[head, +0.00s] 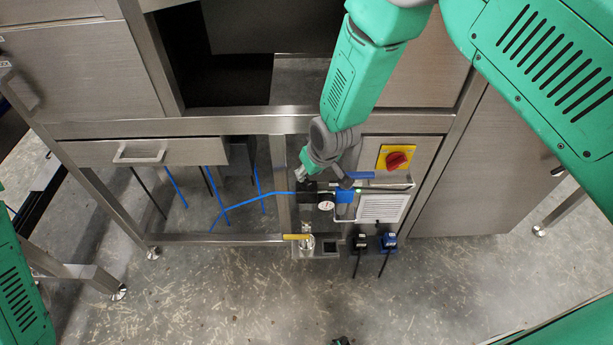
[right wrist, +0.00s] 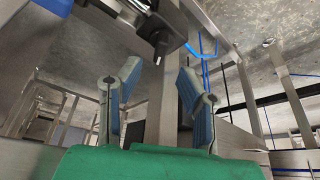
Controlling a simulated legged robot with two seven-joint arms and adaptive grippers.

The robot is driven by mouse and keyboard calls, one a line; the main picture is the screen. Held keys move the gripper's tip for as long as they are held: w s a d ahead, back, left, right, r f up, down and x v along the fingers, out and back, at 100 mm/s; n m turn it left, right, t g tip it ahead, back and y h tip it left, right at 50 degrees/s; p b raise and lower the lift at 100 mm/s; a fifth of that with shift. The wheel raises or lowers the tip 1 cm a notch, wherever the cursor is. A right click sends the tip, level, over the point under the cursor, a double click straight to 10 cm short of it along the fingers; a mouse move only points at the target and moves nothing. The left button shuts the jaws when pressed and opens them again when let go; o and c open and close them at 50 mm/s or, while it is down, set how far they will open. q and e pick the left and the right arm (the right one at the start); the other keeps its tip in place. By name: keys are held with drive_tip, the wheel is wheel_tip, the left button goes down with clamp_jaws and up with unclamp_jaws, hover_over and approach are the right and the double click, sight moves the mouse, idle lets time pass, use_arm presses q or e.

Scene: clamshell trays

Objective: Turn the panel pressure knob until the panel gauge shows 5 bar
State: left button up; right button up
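The panel gauge (head: 326,202) is a small round white dial at the lower middle of the head view; its reading is too small to make out. A black fitting (head: 309,192) sits just left of it, where a blue hose joins; I cannot tell the pressure knob clearly there. My right gripper (head: 303,171) is just above this fitting and partly hides the area. In the right wrist view, its two fingers (right wrist: 158,82) stand apart with nothing between them. A dark cylindrical part (right wrist: 168,42) is beyond the fingertips, apart from them. My left gripper is not in view.
A red switch on a yellow plate (head: 396,159) is right of my right gripper. A yellow-handled valve (head: 298,237) is below the gauge, with black and blue plugs (head: 389,241) beside it. Blue hoses (head: 240,203) run left. The floor (head: 220,300) in front is clear.

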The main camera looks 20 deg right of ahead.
drive_tip(key=v, duration=0.6)
drive_tip(key=shift+r, duration=0.45)
drive_tip(key=shift+s, duration=0.15)
drive_tip(key=s+d+f+g, duration=0.1)
drive_tip(key=s+d+f, duration=0.2)
drive_tip(key=s, duration=0.8)
drive_tip(key=s+d+f+m+g, duration=0.1)
drive_tip(key=s+d+f, duration=0.3)
drive_tip(key=s, duration=0.6)
drive_tip(key=s+d+f+m+g+h, duration=0.1)
drive_tip(key=s+d+f, duration=0.2)
drive_tip(key=s, duration=0.8)
drive_tip(key=shift+s+d+f+g, duration=0.2)
drive_tip(key=shift+s+f+g, duration=0.1)
drive_tip(key=shift+f+g, duration=0.1)
drive_tip(key=shift+w, duration=0.1)
idle(0.9)
